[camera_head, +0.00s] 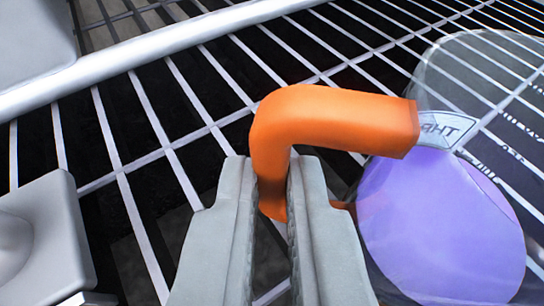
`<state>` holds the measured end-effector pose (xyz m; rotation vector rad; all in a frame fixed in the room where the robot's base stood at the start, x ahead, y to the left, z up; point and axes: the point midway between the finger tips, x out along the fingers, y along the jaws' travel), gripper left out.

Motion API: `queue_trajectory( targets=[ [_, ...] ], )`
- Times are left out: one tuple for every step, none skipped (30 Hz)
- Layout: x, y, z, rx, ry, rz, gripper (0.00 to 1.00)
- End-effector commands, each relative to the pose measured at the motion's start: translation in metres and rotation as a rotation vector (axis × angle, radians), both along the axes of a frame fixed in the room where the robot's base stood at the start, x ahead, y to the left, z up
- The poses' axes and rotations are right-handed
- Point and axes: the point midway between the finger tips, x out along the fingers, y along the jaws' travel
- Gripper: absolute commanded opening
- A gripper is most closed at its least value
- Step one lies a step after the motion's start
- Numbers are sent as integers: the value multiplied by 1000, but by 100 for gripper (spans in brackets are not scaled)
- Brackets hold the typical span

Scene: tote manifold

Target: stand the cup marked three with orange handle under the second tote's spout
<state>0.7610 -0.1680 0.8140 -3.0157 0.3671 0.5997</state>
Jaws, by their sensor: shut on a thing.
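My gripper (272,205) is shut on the orange handle (335,120) of a clear cup (440,75). Purple liquid (440,230) shows inside the cup at the right. A small pale label (447,128) on the cup shows only part of its lettering, which looks like a reversed "THR". The cup's far side runs out of the picture at the right. I cannot tell whether its base touches the wire rack. No tote or spout can be made out for certain.
A wire rack (130,165) of thin metal bars spreads beneath, with dark gaps. A thick silver rail (150,45) crosses the upper left. A pale grey block (45,235) stands at the left edge, and a pale smooth body (30,40) fills the top left corner.

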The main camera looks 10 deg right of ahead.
Motion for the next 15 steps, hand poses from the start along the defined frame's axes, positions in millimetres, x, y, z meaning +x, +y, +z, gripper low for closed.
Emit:
queue_trajectory(
  targets=[
    [-1, 0, -6, 0, 2, 0, 0],
    [-1, 0, -8, 0, 2, 0, 0],
    [-1, 0, -9, 0, 1, 0, 0],
    [-1, 0, -9, 0, 1, 0, 0],
    [-1, 0, -8, 0, 1, 0, 0],
    [-1, 0, -8, 0, 1, 0, 0],
    [-1, 0, -8, 0, 1, 0, 0],
    [-1, 0, -8, 0, 1, 0, 0],
    [-1, 0, -8, 0, 1, 0, 0],
    [-1, 0, -9, 0, 1, 0, 0],
    [-1, 0, -9, 0, 1, 0, 0],
    [-1, 0, -10, 0, 2, 0, 0],
    [-1, 0, -11, 0, 2, 0, 0],
    [-2, 0, -12, 0, 2, 0, 11],
    [-2, 0, -11, 0, 1, 0, 18]
  ],
)
